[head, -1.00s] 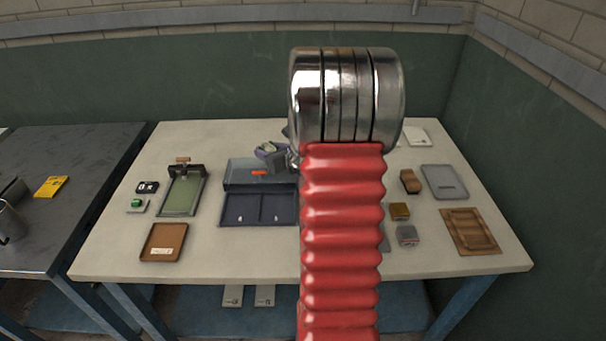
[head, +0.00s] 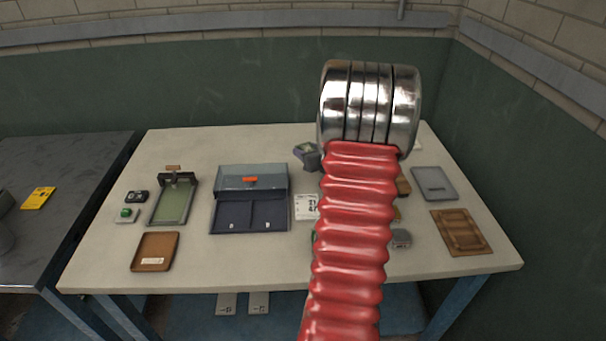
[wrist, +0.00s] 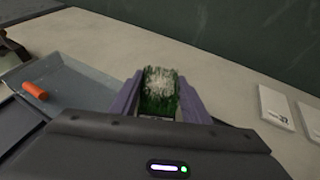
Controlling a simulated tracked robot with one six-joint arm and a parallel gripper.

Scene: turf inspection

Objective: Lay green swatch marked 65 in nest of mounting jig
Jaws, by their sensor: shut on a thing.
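My gripper (wrist: 158,100) is shut on a green turf swatch (wrist: 160,88) with a pale, whitish top, held between its two purple-grey fingers. No number 65 can be read on it. In the head view my gripper (head: 307,152) shows small beside my red arm, above the table's back part and right of the lidded case. A frame with a green bed and a clamp at its back (head: 174,202) stands at the left of the table. A brown wooden plate with a recess (head: 461,232) lies at the right. I cannot tell which is the mounting jig.
A dark two-part case (head: 249,215) with a clear lid and orange catch stands mid-table. A white printed card (head: 306,207) lies right of it. A brown tray (head: 155,252) lies front left, a grey tray (head: 434,184) back right. My arm hides part of the table.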

